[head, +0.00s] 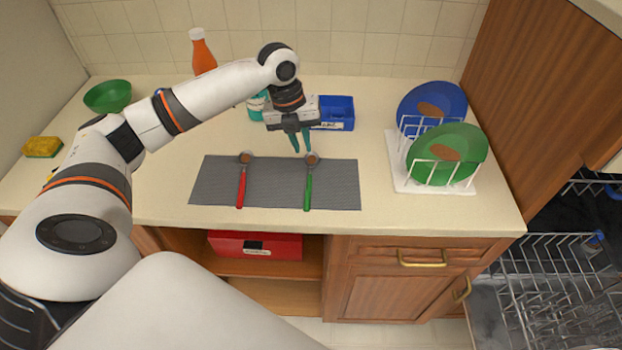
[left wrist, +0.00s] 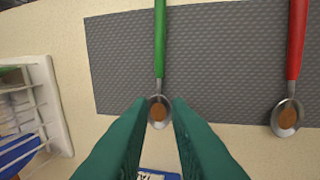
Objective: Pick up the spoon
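Two spoons lie on a grey mat (head: 272,184). One has a green handle (head: 308,192), the other a red handle (head: 241,189). Each bowl has a brown patch and points to the back, at the mat's far edge. My left gripper (head: 301,148) is above the counter at the green spoon's bowl end, pointing down. In the left wrist view its teal fingers (left wrist: 160,112) are apart, with the green spoon's bowl (left wrist: 158,112) showing between their tips. Nothing is held. The red spoon (left wrist: 288,108) is off to the right there. My right gripper is not in view.
A blue box (head: 336,113) and a teal container (head: 256,105) stand behind the gripper. A white dish rack (head: 434,188) with blue and green plates is at right. An orange bottle (head: 202,53), green bowl (head: 108,96) and sponge (head: 43,147) are left. An open dishwasher rack (head: 550,290) is lower right.

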